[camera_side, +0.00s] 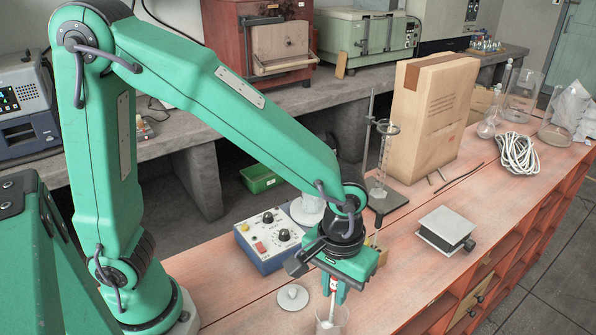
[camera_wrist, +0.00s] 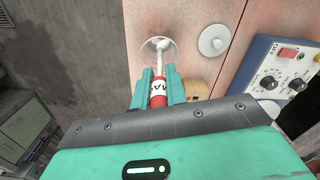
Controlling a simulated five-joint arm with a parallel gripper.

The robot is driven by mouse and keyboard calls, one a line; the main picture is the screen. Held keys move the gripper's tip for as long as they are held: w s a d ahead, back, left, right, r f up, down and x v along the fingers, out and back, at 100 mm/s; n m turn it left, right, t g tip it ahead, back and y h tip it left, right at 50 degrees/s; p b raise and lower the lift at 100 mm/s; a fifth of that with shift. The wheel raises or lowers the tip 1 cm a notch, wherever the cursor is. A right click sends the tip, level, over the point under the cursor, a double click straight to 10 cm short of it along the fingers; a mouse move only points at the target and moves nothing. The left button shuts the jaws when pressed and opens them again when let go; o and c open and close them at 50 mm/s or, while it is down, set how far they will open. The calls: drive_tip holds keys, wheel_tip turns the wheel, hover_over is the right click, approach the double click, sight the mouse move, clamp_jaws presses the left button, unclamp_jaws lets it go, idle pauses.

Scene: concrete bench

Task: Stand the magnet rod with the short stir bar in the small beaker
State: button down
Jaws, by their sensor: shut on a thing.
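My gripper (camera_side: 335,288) is shut on the magnet rod (camera_side: 332,308), a white rod with a red, labelled handle. In the wrist view my gripper's teal fingers (camera_wrist: 159,84) clamp the red handle of the rod (camera_wrist: 158,97), and its white shaft runs away toward the beaker. The small clear beaker (camera_side: 343,320) stands at the bottom edge of the side view, below the gripper; its rim (camera_wrist: 143,46) also shows in the wrist view. The rod's lower end appears within the beaker's outline, but I cannot tell its depth.
A white disc with a knob (camera_side: 292,297) lies left of the beaker. A blue control box (camera_side: 265,250) with knobs stands behind it. A wooden block (camera_wrist: 197,89) sits near the gripper. A grey platform (camera_side: 445,230) is to the right, with bare bench around it.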

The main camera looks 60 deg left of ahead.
drive_tip(key=shift+f, duration=1.05)
drive_tip(key=c, duration=0.8)
unclamp_jaws()
drive_tip(key=shift+o, duration=0.2)
drive_tip(key=shift+r, duration=3.45)
